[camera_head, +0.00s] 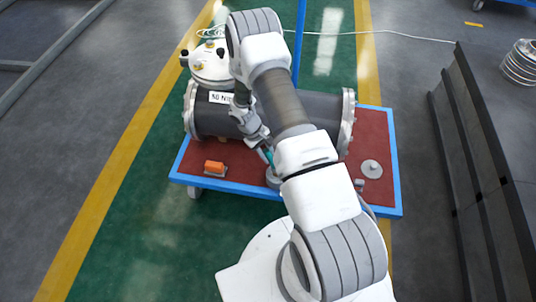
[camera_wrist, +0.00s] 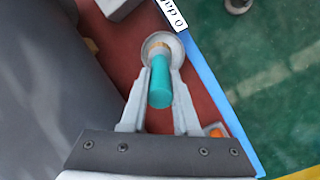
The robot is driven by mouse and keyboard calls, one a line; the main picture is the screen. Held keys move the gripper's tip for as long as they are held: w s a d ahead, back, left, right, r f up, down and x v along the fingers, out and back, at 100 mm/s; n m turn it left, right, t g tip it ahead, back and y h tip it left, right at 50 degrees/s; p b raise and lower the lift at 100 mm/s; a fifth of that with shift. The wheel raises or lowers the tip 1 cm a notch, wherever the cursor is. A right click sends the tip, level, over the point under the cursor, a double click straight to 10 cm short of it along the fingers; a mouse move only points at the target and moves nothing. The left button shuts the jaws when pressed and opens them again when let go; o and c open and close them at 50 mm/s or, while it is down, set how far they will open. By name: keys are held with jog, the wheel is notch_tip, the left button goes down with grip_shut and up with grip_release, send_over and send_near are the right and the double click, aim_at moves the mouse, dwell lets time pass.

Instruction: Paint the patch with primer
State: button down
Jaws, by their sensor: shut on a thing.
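The dark grey flanged shell (camera_head: 215,118) lies on its side on the red table top; its curved wall (camera_wrist: 45,85) fills the left of the wrist view. My gripper (camera_head: 266,154) is just in front of the shell, low over the table. In the wrist view, my gripper (camera_wrist: 160,72) is shut on the teal handle (camera_wrist: 160,88) of what looks like a brush. A tan part of it shows beyond the handle, over or in a round grey pot (camera_wrist: 172,41); I cannot tell which. The pot (camera_head: 272,180) stands near the table's front edge. I cannot make out the patch.
An orange block-like tool (camera_head: 214,167) lies on the table's left part. A grey disc (camera_head: 371,168) and a small grey piece (camera_head: 359,183) lie on the right. The table (camera_head: 385,140) has a blue rim. A dark panelled unit (camera_head: 480,150) stands at the right.

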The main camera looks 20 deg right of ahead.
jog(key=shift+f+b, duration=0.65)
jog(key=shift+f, duration=0.05)
dwell(1.6)
jog(key=shift+r+p, duration=2.2)
jog(key=shift+r, duration=1.35)
